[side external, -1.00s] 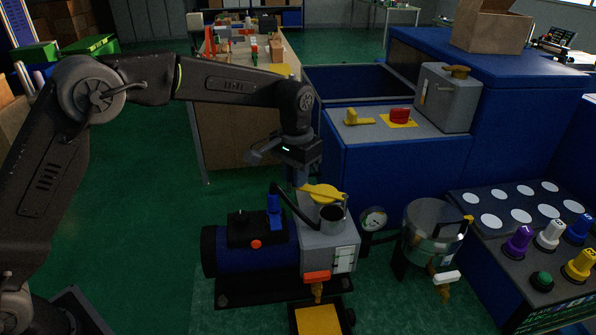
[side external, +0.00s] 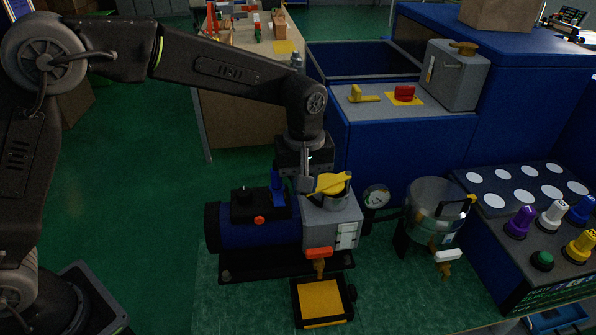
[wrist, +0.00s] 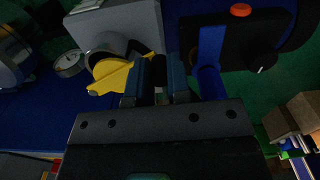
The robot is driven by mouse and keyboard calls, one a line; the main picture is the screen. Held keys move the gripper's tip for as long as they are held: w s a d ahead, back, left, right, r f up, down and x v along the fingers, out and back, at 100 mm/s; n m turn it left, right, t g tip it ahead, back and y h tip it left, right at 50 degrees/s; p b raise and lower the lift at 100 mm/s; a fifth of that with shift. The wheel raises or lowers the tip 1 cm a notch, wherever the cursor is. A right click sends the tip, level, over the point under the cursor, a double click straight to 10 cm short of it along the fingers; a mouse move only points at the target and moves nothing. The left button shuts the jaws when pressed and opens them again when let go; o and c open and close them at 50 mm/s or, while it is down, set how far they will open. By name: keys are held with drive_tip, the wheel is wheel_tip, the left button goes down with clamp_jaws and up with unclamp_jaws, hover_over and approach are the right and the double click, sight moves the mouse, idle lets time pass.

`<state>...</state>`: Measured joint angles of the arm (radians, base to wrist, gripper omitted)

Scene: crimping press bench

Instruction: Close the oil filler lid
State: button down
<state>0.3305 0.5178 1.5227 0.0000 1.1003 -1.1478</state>
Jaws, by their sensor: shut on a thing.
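The yellow oil filler lid (side external: 331,182) is over the round filler neck (side external: 333,199) on the grey pump housing (side external: 328,226). It looks tilted, with a gap showing above part of the rim. My gripper (side external: 305,186) is at the left side of the lid and is shut on it. In the wrist view the lid (wrist: 112,76) lies left of my fingertips (wrist: 162,66), partly covering the grey neck (wrist: 103,50). The fingers hide the gripped part.
The blue motor (side external: 253,227) with its black box and a blue upright part (side external: 277,181) stands close left of my gripper. A gauge (side external: 376,197) and metal pot (side external: 437,208) stand right. A yellow-bottomed tray (side external: 320,303) lies in front.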

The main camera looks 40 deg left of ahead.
drive_tip(key=shift+s+d+n, duration=0.2)
drive_tip(key=shift+d+n, duration=0.8)
drive_tip(key=shift+n, duration=0.05)
drive_tip(key=shift+s+d+n, duration=0.2)
drive_tip(key=shift+d+n, duration=0.75)
drive_tip(key=shift+n, duration=0.1)
drive_tip(key=c, duration=1.1)
unclamp_jaws()
wheel_tip(320, 180, up, 14)
drive_tip(key=shift+f, duration=0.1)
